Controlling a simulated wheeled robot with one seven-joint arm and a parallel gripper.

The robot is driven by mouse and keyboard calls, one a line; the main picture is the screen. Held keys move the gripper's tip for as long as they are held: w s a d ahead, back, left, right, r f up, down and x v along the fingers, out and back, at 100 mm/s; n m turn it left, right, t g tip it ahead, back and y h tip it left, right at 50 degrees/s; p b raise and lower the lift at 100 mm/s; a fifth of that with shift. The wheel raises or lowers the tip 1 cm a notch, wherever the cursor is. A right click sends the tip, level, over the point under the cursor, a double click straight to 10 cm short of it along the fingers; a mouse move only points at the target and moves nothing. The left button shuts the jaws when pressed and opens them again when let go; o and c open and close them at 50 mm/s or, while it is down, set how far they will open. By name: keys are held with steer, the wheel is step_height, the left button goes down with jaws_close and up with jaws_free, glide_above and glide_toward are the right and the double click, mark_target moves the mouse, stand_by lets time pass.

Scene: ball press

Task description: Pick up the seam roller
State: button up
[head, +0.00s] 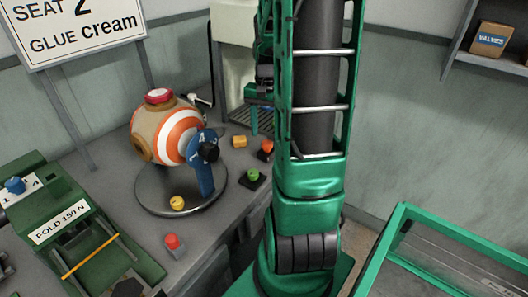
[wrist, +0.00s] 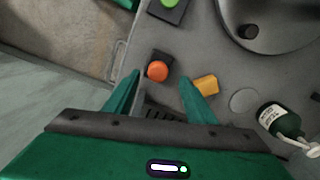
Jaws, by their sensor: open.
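No label or clear roller shape marks the seam roller, so I cannot be sure which tool it is. A dark block with a round orange knob (wrist: 157,70) lies between and just beyond my fingertips in the wrist view. It also stands on the grey bench in the head view (head: 266,147). My gripper (wrist: 160,82) is open and empty, pointing down, its two green fingers apart on either side of the knob. In the head view my gripper (head: 262,128) hangs above the bench's back right, partly hidden by my arm. Whether it touches the knob cannot be told.
A yellow block (wrist: 206,85) lies close to the right finger. A green-knobbed block (head: 253,175) is nearby. A striped ball (head: 178,132) sits on a round plate (head: 150,200). A green press (head: 75,235) is at left.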

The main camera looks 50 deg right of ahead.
mark_target(267, 142)
steer(key=shift+s+f, duration=0.15)
steer(key=shift+f, duration=2.45)
jaws_close()
steer(key=shift+r, duration=0.15)
steer(key=shift+r, duration=0.5)
step_height(267, 142, up, 3)
steer(key=shift+f, duration=0.1)
steer(key=s+a+r, duration=0.1)
steer(key=a+r, duration=0.6)
steer(key=a, duration=0.4)
steer(key=shift+s+a, duration=0.15)
steer(key=shift+a, duration=0.2)
